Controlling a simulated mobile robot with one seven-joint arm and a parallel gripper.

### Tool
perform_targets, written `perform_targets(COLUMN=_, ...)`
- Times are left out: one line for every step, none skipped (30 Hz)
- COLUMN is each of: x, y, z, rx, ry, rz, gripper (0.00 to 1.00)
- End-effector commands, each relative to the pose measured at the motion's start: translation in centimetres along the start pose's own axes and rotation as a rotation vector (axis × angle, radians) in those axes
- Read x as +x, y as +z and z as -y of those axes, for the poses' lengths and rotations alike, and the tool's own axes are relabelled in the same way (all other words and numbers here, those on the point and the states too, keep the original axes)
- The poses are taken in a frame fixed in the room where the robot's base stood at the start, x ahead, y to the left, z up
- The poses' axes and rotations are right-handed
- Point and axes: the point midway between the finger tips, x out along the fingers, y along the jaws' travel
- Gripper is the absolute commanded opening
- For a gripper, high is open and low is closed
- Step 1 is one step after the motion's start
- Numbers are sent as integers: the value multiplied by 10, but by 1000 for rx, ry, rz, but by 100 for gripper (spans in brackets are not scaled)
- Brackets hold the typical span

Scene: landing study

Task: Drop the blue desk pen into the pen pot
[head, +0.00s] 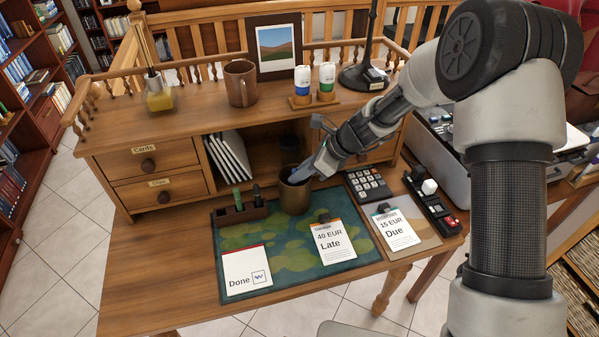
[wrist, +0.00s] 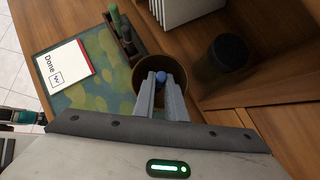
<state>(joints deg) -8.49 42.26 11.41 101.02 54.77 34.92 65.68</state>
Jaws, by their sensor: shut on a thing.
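The pen pot (head: 294,195) is a brown, bronze-looking round cup standing upright at the back edge of the green desk mat. It also shows in the wrist view (wrist: 144,70). My gripper (head: 303,174) is at the mouth of the pot, coming in from the upper right. In the wrist view my gripper (wrist: 161,82) is shut on the blue desk pen (wrist: 160,76), and its round blue end shows between the fingertips, over the pot's opening. The rest of the pen is hidden, so I cannot tell how deep it reaches.
A dark pen rack (head: 239,213) with green and dark pens stands left of the pot. A calculator (head: 367,184) is at its right. The desk hutch (head: 190,125), with white folders and a dark cylinder (wrist: 228,52), stands behind. Cards lie on the mat (head: 285,262).

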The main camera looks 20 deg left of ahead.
Motion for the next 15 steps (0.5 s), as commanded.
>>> perform_targets(x=2, y=-2, z=0, rx=0, ry=0, rz=0, gripper=0)
perform_targets(x=3, y=-2, z=0, rx=0, ry=0, rz=0, gripper=0)
perform_targets(x=4, y=-3, z=0, rx=1, ry=0, rz=0, gripper=0)
perform_targets(x=4, y=-4, z=0, rx=1, ry=0, rz=0, gripper=0)
perform_targets(x=5, y=-4, z=0, rx=1, ry=0, rz=0, gripper=0)
perform_targets(x=6, y=-5, z=0, rx=1, ry=0, rz=0, gripper=0)
perform_targets(x=7, y=-5, z=0, rx=1, ry=0, rz=0, gripper=0)
perform_targets(x=7, y=-6, z=0, rx=0, ry=0, rz=0, gripper=0)
perform_targets(x=7, y=-6, z=0, rx=0, ry=0, rz=0, gripper=0)
perform_targets(x=7, y=-6, z=0, rx=0, ry=0, rz=0, gripper=0)
perform_targets(x=7, y=-6, z=0, rx=0, ry=0, rz=0, gripper=0)
perform_targets(x=7, y=-6, z=0, rx=0, ry=0, rz=0, gripper=0)
perform_targets(x=7, y=-6, z=0, rx=0, ry=0, rz=0, gripper=0)
perform_targets(x=7, y=-6, z=0, rx=0, ry=0, rz=0, gripper=0)
perform_targets(x=7, y=-6, z=0, rx=0, ry=0, rz=0, gripper=0)
